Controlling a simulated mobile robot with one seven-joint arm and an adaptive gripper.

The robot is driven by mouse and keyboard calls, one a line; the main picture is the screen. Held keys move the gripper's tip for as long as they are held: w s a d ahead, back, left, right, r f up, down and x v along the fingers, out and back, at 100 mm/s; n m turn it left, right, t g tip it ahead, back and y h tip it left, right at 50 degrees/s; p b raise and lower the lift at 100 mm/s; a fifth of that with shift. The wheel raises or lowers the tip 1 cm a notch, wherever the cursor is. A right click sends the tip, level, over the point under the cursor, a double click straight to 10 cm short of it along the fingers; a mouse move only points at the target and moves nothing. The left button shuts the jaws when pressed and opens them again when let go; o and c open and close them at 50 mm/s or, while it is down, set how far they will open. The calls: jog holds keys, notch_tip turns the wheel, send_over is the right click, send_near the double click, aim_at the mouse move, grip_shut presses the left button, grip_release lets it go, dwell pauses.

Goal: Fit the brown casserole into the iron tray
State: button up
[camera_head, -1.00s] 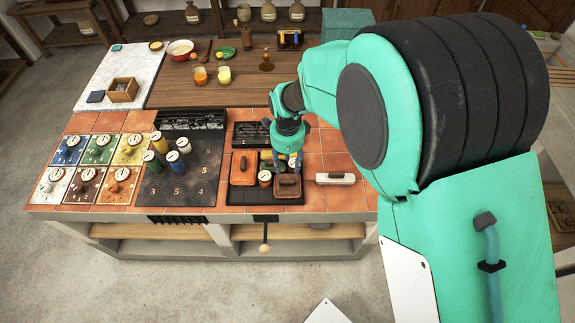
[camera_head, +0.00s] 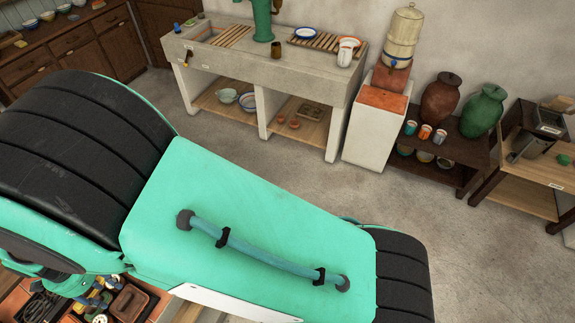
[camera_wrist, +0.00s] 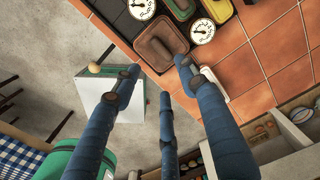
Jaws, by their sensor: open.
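The brown casserole (camera_wrist: 153,51) has a rounded rectangular lid with a raised grip and a paler rim. In the wrist view it lies at the front corner of the dark iron tray (camera_wrist: 116,22). I cannot tell whether it sits fully down. It also shows in the head view (camera_head: 129,302), at the lower left edge. My gripper (camera_wrist: 160,78) is open and empty, its blue fingers spread near the casserole's front side. One fingertip overlaps the casserole's right corner in the picture; contact cannot be told. My arm hides most of the worktop in the head view.
Dial-topped jars (camera_wrist: 202,31) and a yellow dish (camera_wrist: 219,9) sit close beside the casserole. Orange tiles (camera_wrist: 262,55) are bare to the right. The head view shows a stone sink (camera_head: 270,62), a water filter (camera_head: 403,38) and two large jars (camera_head: 484,112) across open floor.

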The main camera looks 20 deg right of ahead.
jog(key=w+d+r+n+t, duration=0.1)
jog(key=w+d+r, duration=0.3)
jog(key=d+r, duration=0.35)
jog(key=w+d+r+n+y, duration=0.1)
jog(key=w+d+r, duration=0.3)
jog(key=d+r, duration=0.35)
jog(key=w+d+r+n+t, duration=0.1)
jog(key=w+d+r, duration=0.3)
jog(key=d+r, duration=0.35)
jog(key=s+d+r+n+t, duration=0.1)
jog(key=d+r, duration=0.3)
jog(key=d, duration=0.5)
jog(key=s+d+r+n, duration=0.1)
jog(key=d+r, duration=0.4)
jog(key=d, duration=0.4)
jog(key=s+d+r+n+t, duration=0.1)
jog(key=s+d+r+n, duration=0.1)
jog(key=s+d, duration=0.5)
jog(key=s+d+r+n+t+h, duration=0.1)
jog(key=s+d+r+n, duration=0.1)
jog(key=s+d, duration=0.6)
jog(key=d, duration=0.5)
jog(key=shift+d+t, duration=0.2)
jog(key=shift+t, duration=0.1)
jog(key=shift+s, duration=0.1)
